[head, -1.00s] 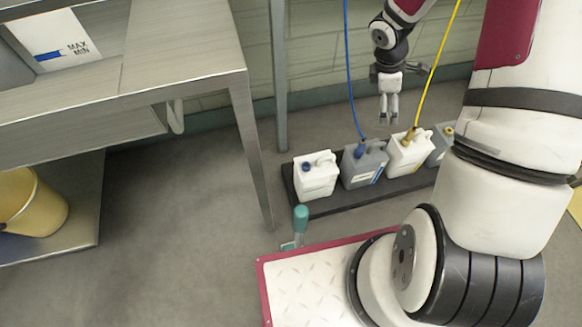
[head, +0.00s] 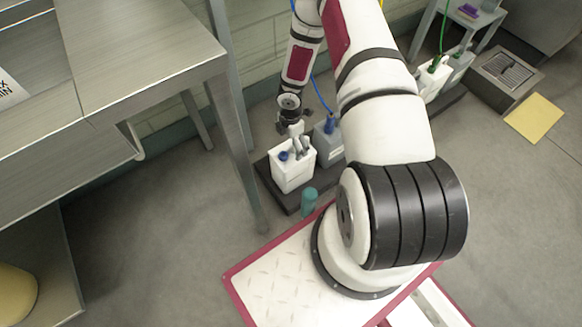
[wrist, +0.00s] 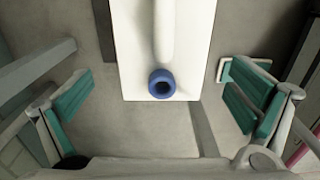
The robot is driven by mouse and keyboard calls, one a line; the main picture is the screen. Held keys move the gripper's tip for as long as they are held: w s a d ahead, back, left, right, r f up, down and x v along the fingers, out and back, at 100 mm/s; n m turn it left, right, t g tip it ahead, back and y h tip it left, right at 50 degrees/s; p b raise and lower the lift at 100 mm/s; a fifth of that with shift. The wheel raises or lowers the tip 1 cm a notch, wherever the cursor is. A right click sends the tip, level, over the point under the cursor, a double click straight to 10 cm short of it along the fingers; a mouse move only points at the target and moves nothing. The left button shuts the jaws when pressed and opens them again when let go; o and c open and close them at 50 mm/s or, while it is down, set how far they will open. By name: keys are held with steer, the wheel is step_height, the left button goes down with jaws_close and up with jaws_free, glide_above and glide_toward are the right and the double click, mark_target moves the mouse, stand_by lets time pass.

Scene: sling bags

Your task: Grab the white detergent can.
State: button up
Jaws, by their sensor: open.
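The white detergent can (head: 291,172) with a blue cap stands at the left end of a dark low platform on the floor. My gripper (head: 298,143) is just above its top in the head view, pointing down. In the wrist view the white can (wrist: 190,30) is at the upper middle, with its blue-rimmed spout (wrist: 162,84) facing me and a handle ridge above it. My gripper's teal-padded fingers (wrist: 160,108) are spread wide to either side of the can, with nothing held between them. Clear gaps show between the pads and the can.
A grey can (head: 329,139) with a blue hose stands just right of the white one. Another white can (head: 433,78) with a green cap is farther right, partly behind my arm. A metal table (head: 150,50) and its leg stand close on the left.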

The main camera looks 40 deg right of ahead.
mark_target(293, 152)
steer(key=f+b, duration=0.1)
steer(key=f, duration=0.1)
steer(key=f+b, duration=0.1)
steer(key=f, duration=0.2)
steer(key=f+b, duration=0.1)
steer(key=f, duration=0.1)
steer(key=shift+s+d+f, duration=0.15)
steer(key=shift+d+f, duration=0.15)
steer(key=shift+d, duration=0.1)
steer(key=c, duration=1.6)
